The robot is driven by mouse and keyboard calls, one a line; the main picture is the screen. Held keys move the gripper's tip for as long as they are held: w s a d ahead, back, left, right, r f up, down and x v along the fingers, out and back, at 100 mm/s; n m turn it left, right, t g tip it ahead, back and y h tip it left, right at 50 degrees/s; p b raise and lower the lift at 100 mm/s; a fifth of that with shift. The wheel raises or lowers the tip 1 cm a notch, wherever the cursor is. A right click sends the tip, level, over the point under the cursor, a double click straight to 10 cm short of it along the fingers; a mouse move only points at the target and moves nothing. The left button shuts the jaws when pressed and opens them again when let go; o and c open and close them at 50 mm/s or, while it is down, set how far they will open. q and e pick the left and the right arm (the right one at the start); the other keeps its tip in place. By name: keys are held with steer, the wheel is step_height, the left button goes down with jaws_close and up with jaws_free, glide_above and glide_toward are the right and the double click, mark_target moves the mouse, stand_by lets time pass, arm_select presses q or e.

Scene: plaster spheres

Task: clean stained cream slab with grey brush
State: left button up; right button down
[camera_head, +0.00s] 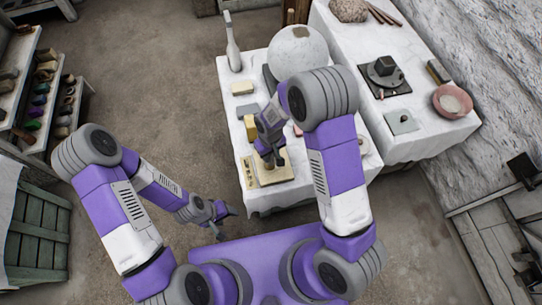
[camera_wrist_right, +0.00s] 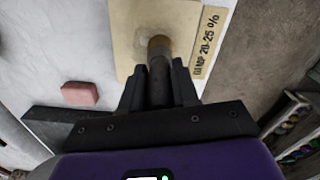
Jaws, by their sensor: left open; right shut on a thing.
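The cream slab (camera_head: 286,175) lies flat at the front of the left white-covered table. It also shows at the top of the right wrist view (camera_wrist_right: 182,14), with a label reading "DAMP 20-25 %" along one edge. I cannot make out its stain clearly. My right gripper (camera_head: 269,152) is over the slab, shut on the grey brush (camera_wrist_right: 160,75), whose brownish end (camera_wrist_right: 159,46) points at the slab. The brush end appears at or just above the surface; I cannot tell whether it touches. My left gripper (camera_head: 222,217) is open and empty, low and left of the table.
A second table at right holds a pink bowl (camera_head: 453,101).

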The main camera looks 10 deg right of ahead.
steer(key=shift+w, duration=0.45)
steer(key=shift+s, duration=0.1)
steer(key=shift+s, duration=1.45)
steer(key=shift+w, duration=1.55)
steer(key=shift+s+r, duration=0.1)
